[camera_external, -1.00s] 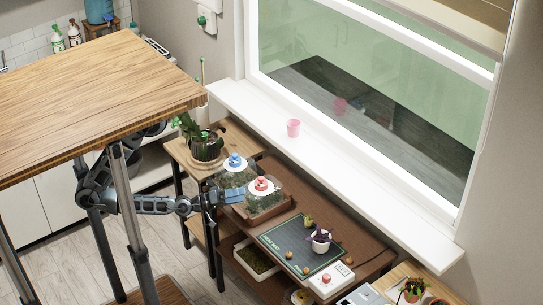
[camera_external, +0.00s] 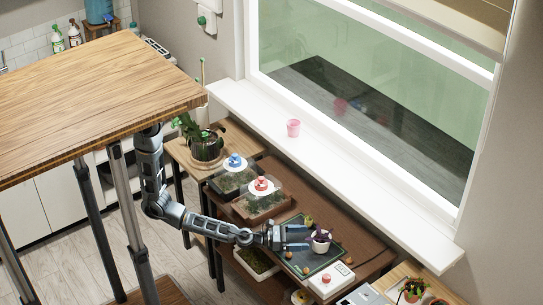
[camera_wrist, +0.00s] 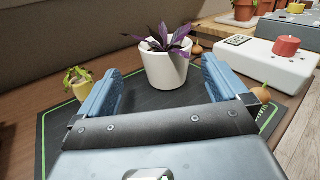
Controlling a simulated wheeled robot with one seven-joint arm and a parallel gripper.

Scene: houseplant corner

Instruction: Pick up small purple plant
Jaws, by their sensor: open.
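The small purple plant (camera_wrist: 167,62) stands upright in a white pot on a dark green-edged mat (camera_wrist: 60,130). It also shows in the external view (camera_external: 320,241). My gripper (camera_wrist: 165,85) is open, with its two blue fingers pointing at the pot. The pot shows between and just beyond the fingertips in the wrist view, with gaps on both sides. In the external view my gripper (camera_external: 296,238) is to the left of the plant, low over the mat. I cannot tell whether the fingertips reach around the pot.
A small plant in a yellow pot (camera_wrist: 82,83) stands left of my gripper. A white box with a red knob (camera_wrist: 270,65) is at right, with small bulbs (camera_wrist: 196,47) near the pot. Two covered planters (camera_external: 262,203) stand behind my gripper.

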